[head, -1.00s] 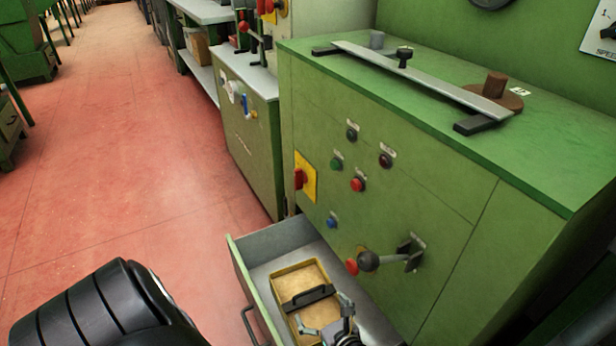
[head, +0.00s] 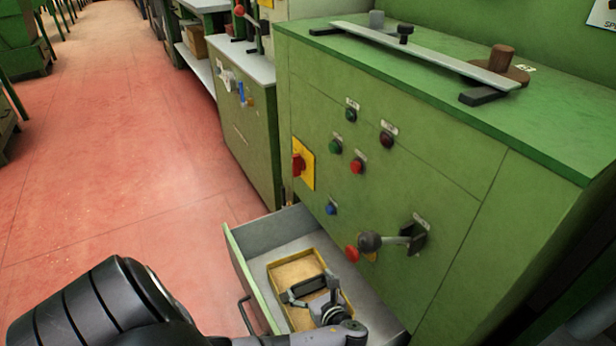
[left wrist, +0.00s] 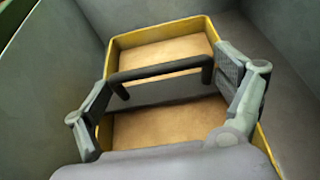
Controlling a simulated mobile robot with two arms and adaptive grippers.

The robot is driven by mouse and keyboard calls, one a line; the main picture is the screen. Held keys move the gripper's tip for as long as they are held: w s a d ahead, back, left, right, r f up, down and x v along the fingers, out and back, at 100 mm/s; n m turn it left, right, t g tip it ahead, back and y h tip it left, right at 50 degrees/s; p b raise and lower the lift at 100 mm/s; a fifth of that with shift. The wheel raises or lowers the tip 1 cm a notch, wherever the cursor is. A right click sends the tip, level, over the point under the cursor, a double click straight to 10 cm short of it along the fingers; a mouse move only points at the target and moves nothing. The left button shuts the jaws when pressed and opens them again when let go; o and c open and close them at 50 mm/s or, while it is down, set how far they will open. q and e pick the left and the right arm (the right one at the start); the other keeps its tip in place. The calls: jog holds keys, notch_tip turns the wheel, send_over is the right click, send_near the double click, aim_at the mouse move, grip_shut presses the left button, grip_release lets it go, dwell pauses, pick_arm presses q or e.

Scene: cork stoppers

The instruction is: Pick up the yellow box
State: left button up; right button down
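The yellow box (head: 297,268) is an open, shallow tray with a black handle across its middle. It lies in the pulled-out drawer (head: 240,270). In the left wrist view the box (left wrist: 155,50) fills the middle, with its black handle (left wrist: 160,70) running side to side. My left gripper (head: 315,288) is over the box and hides its near part. In the left wrist view the gripper (left wrist: 163,98) is open, one finger near each end of the handle. No clear grip on the handle or box shows. My right gripper is not in view.
The green cabinet (head: 400,180) rises just right of the drawer. A lever with a dark knob (head: 369,241) sticks out above the drawer. A metal bar fixture (head: 430,55) sits on top. The red floor (head: 120,180) at the left is clear.

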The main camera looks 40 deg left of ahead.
pick_arm(q)
jog(key=c, duration=1.1)
jog(key=shift+r, duration=0.15)
